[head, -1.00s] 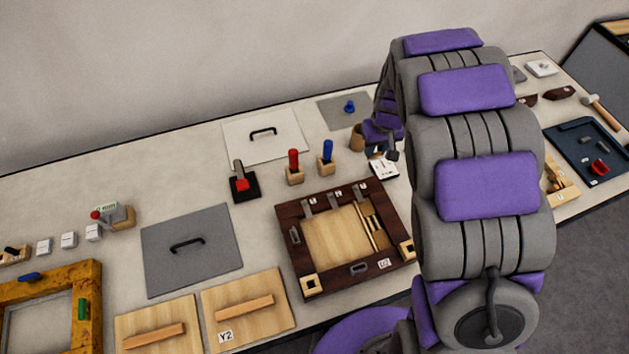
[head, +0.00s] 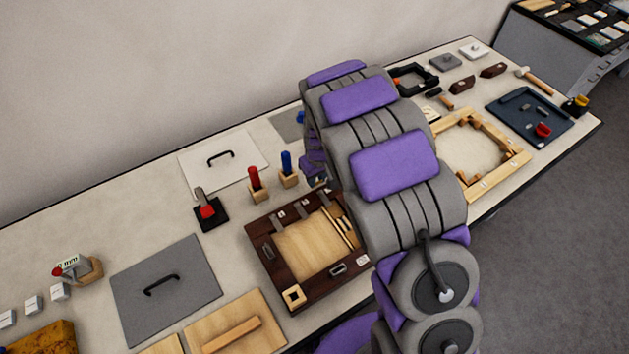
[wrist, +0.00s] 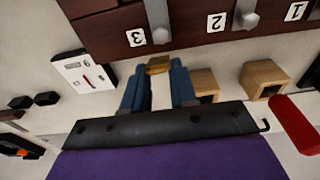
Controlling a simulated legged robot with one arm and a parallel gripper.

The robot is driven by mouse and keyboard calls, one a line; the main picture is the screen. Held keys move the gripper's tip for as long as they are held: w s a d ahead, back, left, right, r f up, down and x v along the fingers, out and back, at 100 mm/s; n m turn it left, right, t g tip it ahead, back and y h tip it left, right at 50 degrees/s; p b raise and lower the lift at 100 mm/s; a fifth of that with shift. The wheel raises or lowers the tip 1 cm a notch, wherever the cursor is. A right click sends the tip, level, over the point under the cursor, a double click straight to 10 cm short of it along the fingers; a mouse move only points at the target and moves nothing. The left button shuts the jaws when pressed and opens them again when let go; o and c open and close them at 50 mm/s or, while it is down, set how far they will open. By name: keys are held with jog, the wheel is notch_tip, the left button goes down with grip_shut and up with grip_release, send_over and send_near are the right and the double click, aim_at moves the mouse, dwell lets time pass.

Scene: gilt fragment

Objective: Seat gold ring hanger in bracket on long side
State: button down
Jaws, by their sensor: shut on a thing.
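My gripper (wrist: 157,69) has its blue fingers shut on a small gold piece, the gold ring hanger (wrist: 158,64), in the wrist view. The hanger is at the fingertips, just off the edge of a dark wooden frame (wrist: 195,40). Grey brackets sit along that long side; the one by label 3 (wrist: 157,18) is nearest the hanger, and another is by label 2 (wrist: 248,18). I cannot tell whether the hanger touches the frame. In the head view the dark frame (head: 262,254) lies left of my arm, which hides the gripper tips and hanger.
Two wooden blocks (wrist: 262,78) stand close to my fingers; in the head view they hold a red handle (head: 254,178) and a blue handle (head: 286,161). A white card (wrist: 78,75) lies nearby. A light wooden frame (head: 520,158) lies right of my arm.

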jog(key=shift+f, duration=0.9)
jog(key=shift+a, duration=0.5)
jog(key=c, duration=1.1)
grip_release()
jog(key=shift+f, duration=0.1)
jog(key=shift+o, duration=1)
jog(key=shift+d, duration=0.4)
